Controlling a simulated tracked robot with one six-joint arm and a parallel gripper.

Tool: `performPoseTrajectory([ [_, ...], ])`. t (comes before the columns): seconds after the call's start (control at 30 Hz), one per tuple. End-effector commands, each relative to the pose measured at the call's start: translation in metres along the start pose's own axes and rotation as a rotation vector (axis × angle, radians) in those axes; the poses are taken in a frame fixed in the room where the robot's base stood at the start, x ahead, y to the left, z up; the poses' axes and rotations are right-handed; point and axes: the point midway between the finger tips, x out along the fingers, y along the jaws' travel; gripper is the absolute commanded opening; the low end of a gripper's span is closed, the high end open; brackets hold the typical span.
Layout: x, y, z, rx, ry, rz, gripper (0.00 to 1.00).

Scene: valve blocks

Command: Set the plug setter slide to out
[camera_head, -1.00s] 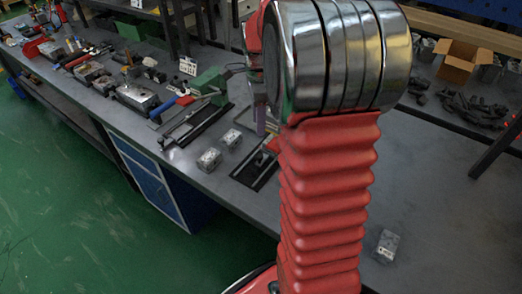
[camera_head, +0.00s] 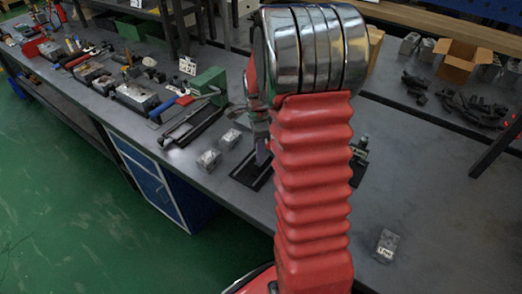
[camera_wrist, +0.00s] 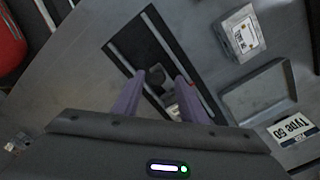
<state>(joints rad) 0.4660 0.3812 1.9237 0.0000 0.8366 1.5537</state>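A long black frame with light side rails (camera_wrist: 124,50) lies on the bench, and I take it for the plug setter's slide track. It also shows in the head view (camera_head: 243,176), partly hidden behind my arm. My gripper (camera_wrist: 161,76) is over this frame, with its two purple fingers apart. A small dark piece (camera_wrist: 154,90) shows between the fingers, with a light grey bit by the right finger. I cannot tell whether the fingers touch it.
Metal blocks (camera_head: 208,160) (camera_head: 231,138) stand left of the frame, and a labelled block (camera_head: 387,245) is at the front right. A grey tray (camera_wrist: 258,92) and a label plate (camera_wrist: 300,129) are nearby.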

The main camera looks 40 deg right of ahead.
Motion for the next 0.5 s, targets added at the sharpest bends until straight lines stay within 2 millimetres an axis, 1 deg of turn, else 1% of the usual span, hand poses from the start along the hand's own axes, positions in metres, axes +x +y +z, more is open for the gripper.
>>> performPoseTrajectory([
  [0.03, 0.0050, 0.0006, -0.0001, 0.000, 0.000, 0.002, 0.38],
  [0.17, 0.0113, 0.0004, -0.0001, 0.000, 0.000, 0.000, 0.38],
  [0.43, 0.0121, 0.0003, -0.0003, 0.001, 0.000, 0.000, 0.38],
  [0.5, 0.0120, 0.0003, -0.0004, 0.001, 0.000, 0.000, 0.34],
])
